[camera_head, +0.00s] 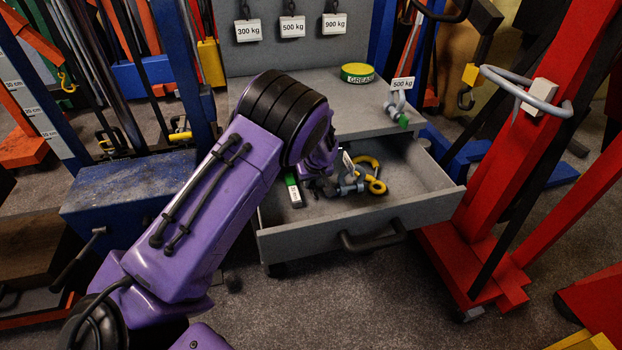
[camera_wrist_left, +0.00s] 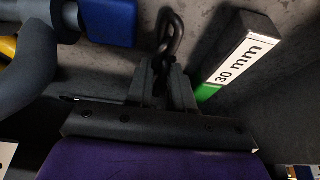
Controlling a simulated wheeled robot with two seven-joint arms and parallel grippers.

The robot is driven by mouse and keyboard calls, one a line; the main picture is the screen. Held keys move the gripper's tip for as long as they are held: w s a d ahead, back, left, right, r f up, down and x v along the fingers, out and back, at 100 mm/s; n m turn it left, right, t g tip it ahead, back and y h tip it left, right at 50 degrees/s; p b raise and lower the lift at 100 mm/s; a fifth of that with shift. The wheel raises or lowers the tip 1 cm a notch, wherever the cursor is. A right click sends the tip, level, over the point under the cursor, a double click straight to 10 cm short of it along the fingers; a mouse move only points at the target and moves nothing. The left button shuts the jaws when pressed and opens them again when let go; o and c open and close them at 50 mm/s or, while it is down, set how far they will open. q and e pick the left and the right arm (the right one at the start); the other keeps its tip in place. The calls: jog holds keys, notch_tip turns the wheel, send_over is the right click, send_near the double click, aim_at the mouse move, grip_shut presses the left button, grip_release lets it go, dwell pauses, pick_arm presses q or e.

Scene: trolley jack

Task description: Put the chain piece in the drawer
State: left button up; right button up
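The chain piece (camera_wrist_left: 172,35) is dark metal links, seen in the left wrist view at and between the fingertips of my left gripper (camera_wrist_left: 162,78). The fingers are close together with the lower link between them. The grey drawer (camera_head: 436,205) is pulled open below the cabinet top, and its floor shows behind the chain. In the head view my purple left arm reaches over the drawer, and my left gripper (camera_head: 322,184) is low inside it, mostly hidden by the wrist. The chain cannot be made out there. My right gripper is not in view.
In the drawer lie a green and black block labelled 30 mm (camera_head: 292,190), a grey-blue shackle (camera_head: 349,187) and a yellow hook (camera_head: 376,186). A red jack frame (camera_head: 500,180) stands right.

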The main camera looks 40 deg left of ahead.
pick_arm(q)
jog(key=shift+o, duration=1.2)
jog(key=shift+r, duration=0.1)
jog(key=shift+r, duration=0.35)
jog(key=v, duration=1.1)
jog(key=shift+r, duration=0.25)
